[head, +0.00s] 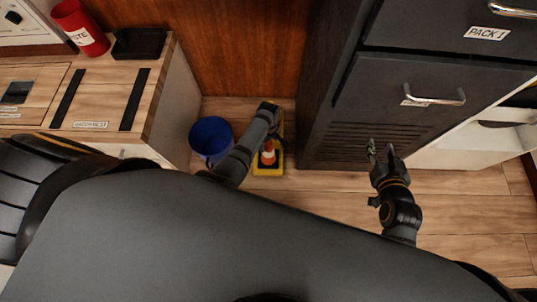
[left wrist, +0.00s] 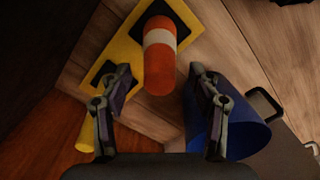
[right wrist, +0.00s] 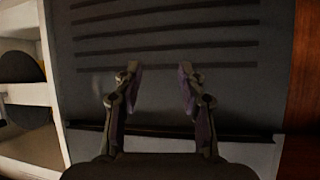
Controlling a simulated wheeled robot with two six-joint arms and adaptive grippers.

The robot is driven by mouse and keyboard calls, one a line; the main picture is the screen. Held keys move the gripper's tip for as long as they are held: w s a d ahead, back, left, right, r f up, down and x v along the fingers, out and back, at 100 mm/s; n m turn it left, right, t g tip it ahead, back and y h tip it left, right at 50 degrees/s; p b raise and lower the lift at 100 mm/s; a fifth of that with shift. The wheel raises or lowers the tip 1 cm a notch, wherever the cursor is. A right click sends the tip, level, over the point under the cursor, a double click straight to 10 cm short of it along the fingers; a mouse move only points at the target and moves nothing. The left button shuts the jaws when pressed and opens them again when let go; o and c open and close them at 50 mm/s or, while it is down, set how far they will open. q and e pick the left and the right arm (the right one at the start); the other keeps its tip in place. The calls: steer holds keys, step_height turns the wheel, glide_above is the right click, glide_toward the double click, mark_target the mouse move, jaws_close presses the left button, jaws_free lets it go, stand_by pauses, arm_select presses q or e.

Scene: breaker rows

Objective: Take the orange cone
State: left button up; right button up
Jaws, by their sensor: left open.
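The orange cone (head: 268,154) has a white band and stands on a yellow and black stand on the floor, partly hidden by my left arm in the head view. In the left wrist view the cone (left wrist: 160,57) lies ahead, between and beyond the fingertips. My left gripper (left wrist: 158,80) is open and empty, its fingers on either side of the cone's line but apart from it. My right gripper (head: 381,150) is in front of the dark drawer cabinet. In the right wrist view its fingers (right wrist: 160,77) are apart with nothing between them.
A blue bin (head: 210,137) stands on the floor just left of the yellow stand (head: 267,171); it is close to a left finger in the left wrist view (left wrist: 238,120). The dark cabinet (head: 400,75) rises at the right. A wooden counter (head: 150,105) stands at the left.

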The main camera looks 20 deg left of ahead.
arm_select(q)
steer(key=shift+f, duration=0.1)
jaws_close()
stand_by(0.5)
